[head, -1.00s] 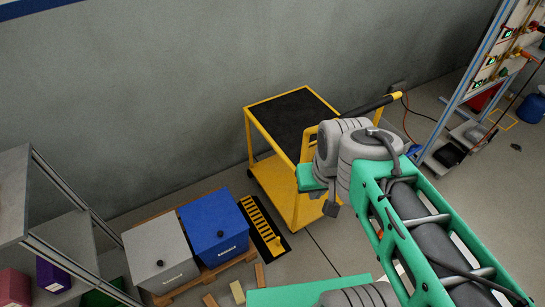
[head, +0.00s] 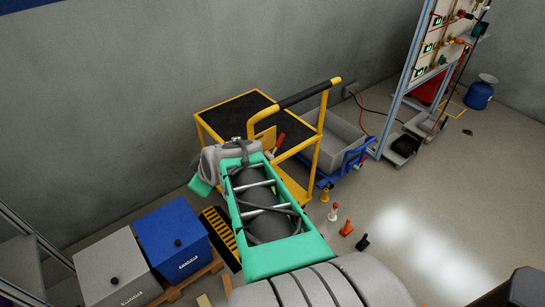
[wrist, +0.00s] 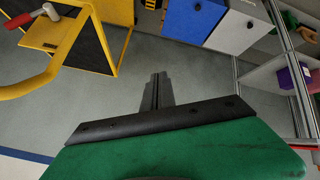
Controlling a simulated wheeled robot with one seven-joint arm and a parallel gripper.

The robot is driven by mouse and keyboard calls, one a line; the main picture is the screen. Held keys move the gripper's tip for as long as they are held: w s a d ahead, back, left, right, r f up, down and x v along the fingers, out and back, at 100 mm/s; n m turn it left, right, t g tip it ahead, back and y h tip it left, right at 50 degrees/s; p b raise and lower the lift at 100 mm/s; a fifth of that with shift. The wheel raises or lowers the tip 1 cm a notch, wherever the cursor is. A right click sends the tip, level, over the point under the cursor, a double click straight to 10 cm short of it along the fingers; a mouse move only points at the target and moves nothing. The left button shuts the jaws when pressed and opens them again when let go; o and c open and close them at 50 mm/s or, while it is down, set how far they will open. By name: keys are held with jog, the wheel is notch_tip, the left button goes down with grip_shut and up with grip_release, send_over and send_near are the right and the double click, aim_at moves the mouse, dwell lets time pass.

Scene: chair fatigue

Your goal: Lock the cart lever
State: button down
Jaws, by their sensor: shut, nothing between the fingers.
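The yellow cart (head: 300,150) has a black top and stands against the wall in the head view. It also shows at upper left in the wrist view (wrist: 98,45). A red lever (head: 279,142) with a pale end sits by a yellow plate below the cart's handle (head: 305,95). My gripper (wrist: 157,78) is shut and empty over bare floor, apart from the lever. My arm hides part of the cart in the head view.
Blue (head: 172,235) and grey (head: 113,268) boxes stand on a pallet at lower left. A blue trolley with a grey bin (head: 340,132) is right of the cart. Several small coloured pieces (head: 346,228) stand on the floor. Open floor lies at right.

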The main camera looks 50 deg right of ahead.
jog(key=s+d+f+t+h+b, duration=0.1)
jog(key=d+f+h+b, duration=0.15)
jog(key=d, duration=0.45)
jog(key=s+d+f+t+h+b, duration=0.1)
jog(key=s+d+f+h+b, duration=0.15)
jog(key=d, duration=0.45)
jog(key=n+h+b, duration=0.1)
jog(key=h+b, duration=0.1)
jog(key=h, duration=0.1)
send_near(277, 143)
jog(key=w+r, duration=0.1)
jog(key=w, duration=0.3)
jog(key=shift+t, duration=0.4)
jog(key=d, duration=0.1)
jog(key=d+f, duration=0.1)
jog(key=d, duration=0.1)
jog(key=d+f, duration=0.1)
jog(key=shift+w+d, duration=0.3)
jog(key=shift+w, duration=0.05)
jog(key=shift+w, duration=0.1)
